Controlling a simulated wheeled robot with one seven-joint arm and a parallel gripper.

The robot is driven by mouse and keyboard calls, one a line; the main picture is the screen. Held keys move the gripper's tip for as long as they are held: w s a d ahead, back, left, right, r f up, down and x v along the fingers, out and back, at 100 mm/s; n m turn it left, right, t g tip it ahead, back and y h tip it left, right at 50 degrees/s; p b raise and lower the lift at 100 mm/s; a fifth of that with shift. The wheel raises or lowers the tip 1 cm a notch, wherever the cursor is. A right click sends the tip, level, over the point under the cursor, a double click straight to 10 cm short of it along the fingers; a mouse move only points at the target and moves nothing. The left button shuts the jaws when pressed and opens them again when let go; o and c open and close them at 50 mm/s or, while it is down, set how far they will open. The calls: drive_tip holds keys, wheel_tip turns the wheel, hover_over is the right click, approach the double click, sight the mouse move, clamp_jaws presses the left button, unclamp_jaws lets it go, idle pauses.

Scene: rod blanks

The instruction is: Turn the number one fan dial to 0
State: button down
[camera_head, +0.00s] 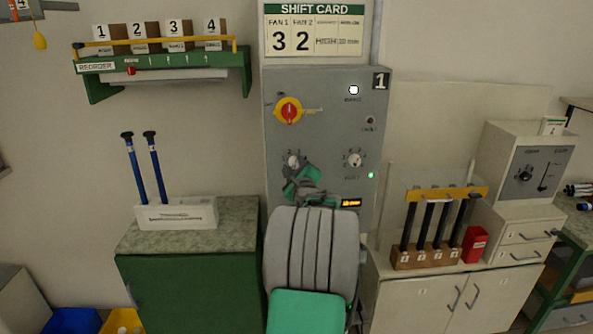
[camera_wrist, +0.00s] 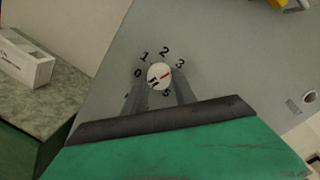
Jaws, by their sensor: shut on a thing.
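The left fan dial (camera_head: 293,160) is a small pale round knob on the grey control panel (camera_head: 325,95) labelled 1. In the wrist view the dial (camera_wrist: 159,76) sits between my fingertips. Numerals 0, 1, 2 and 3 run around its upper side; those lower down are partly hidden by my fingers. Its red mark points right and slightly up, to the 3 side, away from 0. My gripper (camera_wrist: 158,92) is shut on the dial. In the head view my gripper (camera_head: 300,175) covers the area just below it.
A second dial (camera_head: 355,159) is to the right. A red and yellow rotary switch (camera_head: 288,111) is above. The shift card (camera_head: 317,32) shows 3 for fan 1 and 2 for fan 2. A green cabinet (camera_head: 180,290) stands left, a rod rack (camera_head: 425,257) right.

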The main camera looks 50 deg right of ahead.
drive_tip(key=n+b, duration=0.2)
drive_tip(key=b, duration=0.1)
drive_tip(key=n+b, duration=0.1)
drive_tip(key=b, duration=0.1)
drive_tip(key=shift+f+n, duration=0.25)
drive_tip(key=shift+n, duration=0.15)
drive_tip(key=n+b, duration=0.3)
drive_tip(key=b, duration=0.1)
drive_tip(key=shift+r+n+g+b, duration=0.1)
drive_tip(key=shift+n+g+b, duration=0.2)
drive_tip(key=n+b, duration=0.3)
drive_tip(key=shift+r+b, duration=0.15)
drive_tip(key=shift+b, duration=0.2)
drive_tip(key=n+g+b, duration=0.1)
drive_tip(key=n+b, duration=0.3)
drive_tip(key=shift+w+a+r, duration=0.1)
drive_tip(key=n+b, duration=0.2)
drive_tip(key=n, duration=0.1)
drive_tip(key=shift+w+n, duration=0.1)
drive_tip(key=shift+n, duration=0.3)
drive_tip(key=n+b, duration=0.2)
drive_tip(key=n, duration=0.1)
drive_tip(key=shift+a+g+h+b, duration=0.1)
drive_tip(key=shift+g+h+b, duration=0.2)
drive_tip(key=shift+h, duration=0.1)
drive_tip(key=n+b, duration=0.2)
drive_tip(key=n, duration=0.4)
drive_tip(key=shift+w+r+h+b, duration=0.1)
drive_tip(key=shift+r+h+b, duration=0.05)
drive_tip(key=shift+h+b, duration=0.2)
